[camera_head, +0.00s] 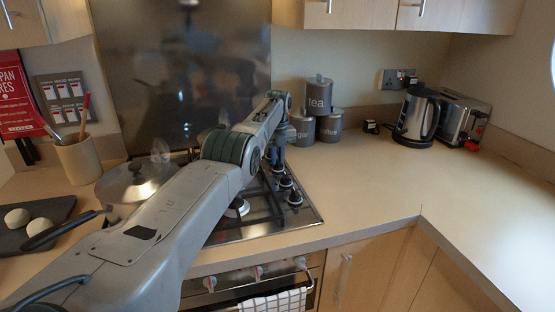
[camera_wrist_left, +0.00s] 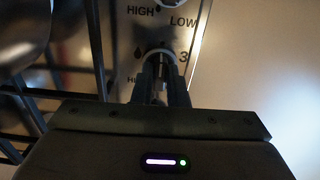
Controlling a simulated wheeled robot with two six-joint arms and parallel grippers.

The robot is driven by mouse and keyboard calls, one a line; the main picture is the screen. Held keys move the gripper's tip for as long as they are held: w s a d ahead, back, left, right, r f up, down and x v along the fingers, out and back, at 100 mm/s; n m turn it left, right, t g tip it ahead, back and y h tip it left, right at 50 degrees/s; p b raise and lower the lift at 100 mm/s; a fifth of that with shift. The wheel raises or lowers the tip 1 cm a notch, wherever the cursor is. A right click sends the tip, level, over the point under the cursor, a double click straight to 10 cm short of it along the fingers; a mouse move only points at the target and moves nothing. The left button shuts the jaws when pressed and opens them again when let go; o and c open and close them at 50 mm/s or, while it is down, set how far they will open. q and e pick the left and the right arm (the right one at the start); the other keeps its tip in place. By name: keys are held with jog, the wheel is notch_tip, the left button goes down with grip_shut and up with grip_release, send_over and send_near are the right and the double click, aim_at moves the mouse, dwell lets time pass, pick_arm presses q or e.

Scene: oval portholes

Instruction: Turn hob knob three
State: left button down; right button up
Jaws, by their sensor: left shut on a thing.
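In the left wrist view, hob knob three (camera_wrist_left: 160,57), a round pale-rimmed knob beside a printed "3", sits on the steel hob panel. My left gripper (camera_wrist_left: 161,82) is shut on it, with one dark finger on each side. In the head view, my left arm reaches across the hob (camera_head: 300,221), and the left gripper (camera_head: 277,158) points down at the far end of the knob row. The gripper largely hides the held knob there. My right gripper is not in view.
Other knobs (camera_head: 295,198) stand nearer in the row. A lidded steel pan (camera_head: 135,182) is on the hob's left. Grey canisters (camera_head: 329,125) stand close behind the gripper. A kettle (camera_head: 418,117) and toaster (camera_head: 463,118) are at right; the worktop (camera_head: 400,185) before them is clear.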

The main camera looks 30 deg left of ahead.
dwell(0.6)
pick_arm(q)
jog(key=c, duration=1.4)
grip_release()
jog(key=shift+c, duration=0.2)
